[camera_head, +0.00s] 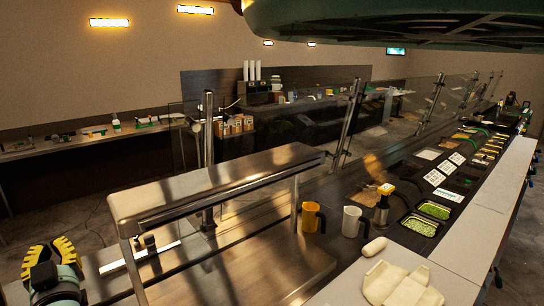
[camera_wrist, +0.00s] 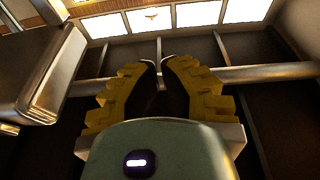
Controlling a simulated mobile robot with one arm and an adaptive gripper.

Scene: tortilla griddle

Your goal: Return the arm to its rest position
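My gripper (camera_head: 51,256) shows at the lower left of the head view, left of the steel shelf unit and apart from it. Its yellow ridged fingers point up and away. In the wrist view my gripper (camera_wrist: 161,72) has its two fingers apart, with a narrow dark gap between the tips. Nothing shows between them, so it looks open and empty. The rest of my arm is mostly out of the head view.
A steel shelf unit (camera_head: 215,181) stands right of my gripper. A yellow mug (camera_head: 310,217), a white mug (camera_head: 351,222) and a folded tortilla or wrap (camera_head: 399,285) are on the counter. Food pans (camera_head: 434,210) line the right. Steel edges (camera_wrist: 30,60) lie close in the wrist view.

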